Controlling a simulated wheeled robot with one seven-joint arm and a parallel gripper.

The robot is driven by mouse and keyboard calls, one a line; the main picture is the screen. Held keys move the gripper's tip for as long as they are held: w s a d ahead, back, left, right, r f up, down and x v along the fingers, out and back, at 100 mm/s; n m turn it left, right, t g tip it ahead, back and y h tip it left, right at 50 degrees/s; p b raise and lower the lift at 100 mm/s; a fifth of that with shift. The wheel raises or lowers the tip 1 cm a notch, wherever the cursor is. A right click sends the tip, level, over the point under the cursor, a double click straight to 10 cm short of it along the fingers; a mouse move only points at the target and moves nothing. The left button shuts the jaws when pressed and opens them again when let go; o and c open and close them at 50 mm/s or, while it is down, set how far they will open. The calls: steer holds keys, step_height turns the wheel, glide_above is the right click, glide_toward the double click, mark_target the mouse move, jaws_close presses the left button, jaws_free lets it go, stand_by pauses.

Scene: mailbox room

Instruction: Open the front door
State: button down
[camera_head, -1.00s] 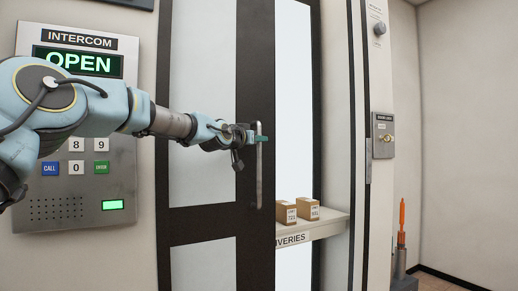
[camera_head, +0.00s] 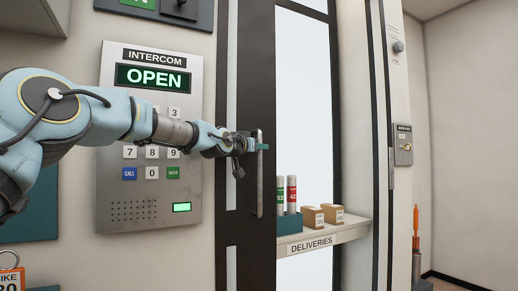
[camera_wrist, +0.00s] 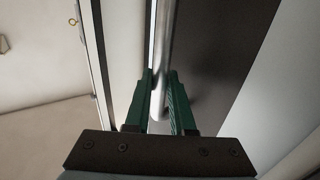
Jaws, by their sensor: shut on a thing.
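The front door (camera_head: 247,80) is a dark-framed sliding door with pale glass. It stands partly open, with its left part behind the intercom wall and a gap at its right. Its upright metal bar handle (camera_head: 260,190) is near the door's right edge. My gripper (camera_head: 259,147) is shut on the handle at its upper part. In the wrist view the green fingers (camera_wrist: 160,88) lie on either side of the handle (camera_wrist: 165,35). The intercom (camera_head: 150,135) left of the door reads OPEN.
A lock plate (camera_head: 403,146) is on the wall at the right. An orange-topped object (camera_head: 416,222) stands at the lower right.

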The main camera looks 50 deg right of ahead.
steer(key=shift+w+a+r, duration=0.15)
steer(key=shift+w+r, duration=0.1)
steer(key=shift+w, duration=0.1)
steer(key=c, duration=1.1)
jaws_free()
steer(key=o, duration=0.3)
steer(key=shift+f, duration=0.1)
steer(key=shift+o, duration=0.2)
steer(key=shift+s+f, duration=0.1)
steer(key=shift+s, duration=0.05)
steer(key=b+v, duration=0.2)
steer(key=v, duration=0.8)
steer(key=shift+a, duration=0.25)
steer(key=shift+s, duration=0.2)
